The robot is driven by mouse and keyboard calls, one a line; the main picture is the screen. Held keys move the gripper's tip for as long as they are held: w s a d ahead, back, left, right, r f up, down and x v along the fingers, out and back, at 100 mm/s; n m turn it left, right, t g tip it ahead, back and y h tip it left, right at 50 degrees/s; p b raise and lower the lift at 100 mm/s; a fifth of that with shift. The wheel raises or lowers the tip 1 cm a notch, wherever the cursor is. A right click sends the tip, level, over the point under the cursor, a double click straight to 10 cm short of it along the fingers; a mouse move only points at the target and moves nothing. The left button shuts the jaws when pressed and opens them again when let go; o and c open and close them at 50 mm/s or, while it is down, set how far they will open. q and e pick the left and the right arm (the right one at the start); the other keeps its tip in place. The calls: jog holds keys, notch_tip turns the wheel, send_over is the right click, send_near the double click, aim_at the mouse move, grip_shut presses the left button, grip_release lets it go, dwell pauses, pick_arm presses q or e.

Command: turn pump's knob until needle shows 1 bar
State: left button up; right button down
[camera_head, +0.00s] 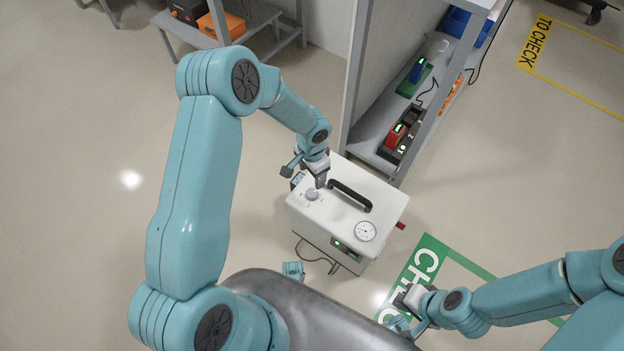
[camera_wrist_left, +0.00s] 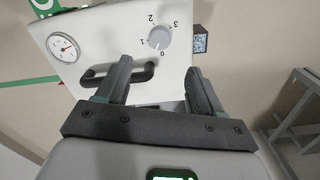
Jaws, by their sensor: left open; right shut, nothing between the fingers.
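The pump (camera_head: 335,222) is a white box on the floor with a black handle (camera_head: 350,195) on top. Its round grey knob (camera_head: 312,195) is at the top's left; in the left wrist view the knob (camera_wrist_left: 160,36) has marks 0 to 3 around it. The white gauge (camera_head: 365,231) also shows in the left wrist view (camera_wrist_left: 63,46); its needle is too small to read surely. My left gripper (camera_head: 314,180) is open just above the knob. In the left wrist view the knob lies beyond the fingertips (camera_wrist_left: 155,72), not between them. My right gripper (camera_head: 402,303) is shut and empty, apart from the pump.
A grey shelf rack (camera_head: 378,150) with devices stands just behind the pump. A low table (camera_head: 252,18) with an orange box is at the back left. A green floor marking (camera_head: 440,255) lies right of the pump. The floor at left is clear.

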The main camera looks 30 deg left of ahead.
pick_arm(q)
notch_tip(320, 180, up, 5)
jog(key=shift+f+p, duration=0.1)
jog(key=shift+p, duration=0.3)
jog(key=s+d+f+n+h, duration=0.25)
jog(key=s+d, duration=0.35)
jog(key=s, duration=0.4)
jog(key=s+d+f+n+h, duration=0.25)
jog(key=s+d+n, duration=0.2)
jog(key=s, duration=0.55)
notch_tip(320, 180, up, 19)
jog(key=y+p, duration=0.1)
jog(key=p, duration=1.9)
jog(key=shift+w+d, duration=0.2)
jog(key=shift+d, duration=0.15)
